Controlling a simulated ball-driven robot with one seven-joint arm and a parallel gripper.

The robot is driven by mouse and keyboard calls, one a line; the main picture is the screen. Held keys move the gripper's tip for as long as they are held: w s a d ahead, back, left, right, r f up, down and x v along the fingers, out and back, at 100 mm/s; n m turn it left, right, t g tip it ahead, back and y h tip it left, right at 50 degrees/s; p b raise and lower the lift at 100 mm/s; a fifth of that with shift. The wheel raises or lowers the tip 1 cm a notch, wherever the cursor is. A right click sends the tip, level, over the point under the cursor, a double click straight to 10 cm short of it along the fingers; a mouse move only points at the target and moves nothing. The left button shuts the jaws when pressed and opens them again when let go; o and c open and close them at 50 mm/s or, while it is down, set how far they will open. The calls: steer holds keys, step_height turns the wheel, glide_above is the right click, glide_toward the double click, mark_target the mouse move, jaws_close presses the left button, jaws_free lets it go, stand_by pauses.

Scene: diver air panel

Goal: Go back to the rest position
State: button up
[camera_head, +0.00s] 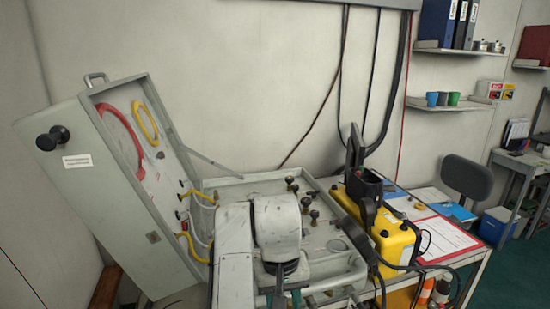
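My gripper (280,293) is at the bottom edge of the view, below the pale links of my arm. Only its dark upper part and some of the finger area show; the tips are cut off, so its opening cannot be made out. The panel's lid (66,182) stands raised at the left, with red and yellow hose loops inside.
A yellow case (397,240) with a black handset (362,175) stands right of the panel, its cable near my arm. A red-edged clipboard (441,239) and papers lie beyond. A chair (467,178) and blue cooler (497,226) stand at the right.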

steer(key=s+d+f+m+t+h+b, duration=0.1)
steer(key=s+d+f, duration=0.4)
steer(key=d+f, duration=0.5)
steer(key=s+d+f+m+h+b, duration=0.1)
steer(key=s+d+f, duration=0.45)
steer(key=d, duration=0.85)
steer(key=s+d+f+b, duration=0.1)
steer(key=s+d+f, duration=0.1)
steer(key=s+f, duration=0.35)
steer(key=s+d+f+b, duration=0.1)
steer(key=s+d+f, duration=0.15)
steer(key=s, duration=0.55)
steer(key=s+a+f+y, duration=0.1)
steer(key=s+a+y, duration=0.1)
steer(key=s, duration=0.9)
steer(key=shift+s+a+b, duration=0.15)
steer(key=shift+a+b, duration=0.2)
steer(key=shift+a, duration=0.05)
steer(key=shift+f, duration=0.1)
